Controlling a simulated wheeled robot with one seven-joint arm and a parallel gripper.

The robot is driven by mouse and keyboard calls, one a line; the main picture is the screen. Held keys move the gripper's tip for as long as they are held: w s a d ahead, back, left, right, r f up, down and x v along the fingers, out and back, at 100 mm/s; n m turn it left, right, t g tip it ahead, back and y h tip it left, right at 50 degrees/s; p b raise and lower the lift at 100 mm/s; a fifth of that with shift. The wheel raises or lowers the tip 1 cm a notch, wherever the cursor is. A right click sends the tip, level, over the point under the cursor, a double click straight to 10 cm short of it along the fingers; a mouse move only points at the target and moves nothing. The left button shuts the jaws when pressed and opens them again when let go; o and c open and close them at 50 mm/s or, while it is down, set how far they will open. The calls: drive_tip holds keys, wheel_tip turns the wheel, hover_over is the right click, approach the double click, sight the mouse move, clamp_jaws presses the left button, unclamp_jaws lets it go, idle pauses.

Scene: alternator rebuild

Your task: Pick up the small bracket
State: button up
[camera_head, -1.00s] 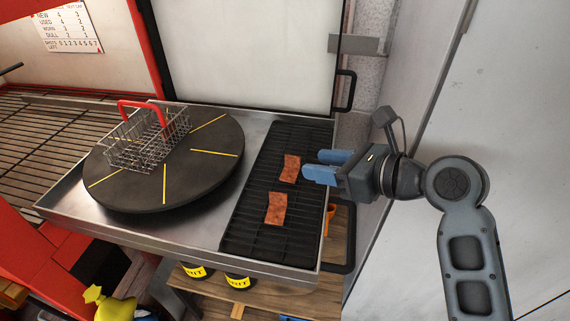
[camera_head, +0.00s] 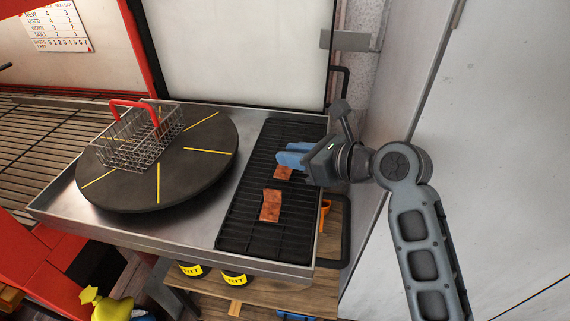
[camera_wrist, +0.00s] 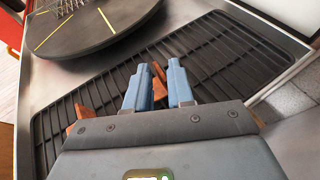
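Two flat reddish-brown metal pieces lie on the black ribbed rack; I cannot tell which one is the small bracket. The far piece (camera_head: 283,173) is partly hidden by my gripper (camera_head: 281,158). The near piece (camera_head: 271,205) lies fully in view, closer to the front. In the wrist view my gripper (camera_wrist: 159,66) has its two blue fingers apart, and the far piece (camera_wrist: 159,84) shows in the gap between them. I cannot tell whether the fingers touch it. The near piece (camera_wrist: 80,118) shows left of the fingers, partly hidden by the gripper body.
The black rack (camera_head: 240,228) fills the right side of a metal tray (camera_head: 100,220). A dark round turntable (camera_head: 200,165) with yellow lines stands left of it, carrying a wire basket (camera_head: 125,155) with a red handle. A white panel (camera_head: 240,50) rises behind the tray.

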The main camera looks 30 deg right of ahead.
clamp_jaws()
drive_tip(key=shift+r, duration=0.1)
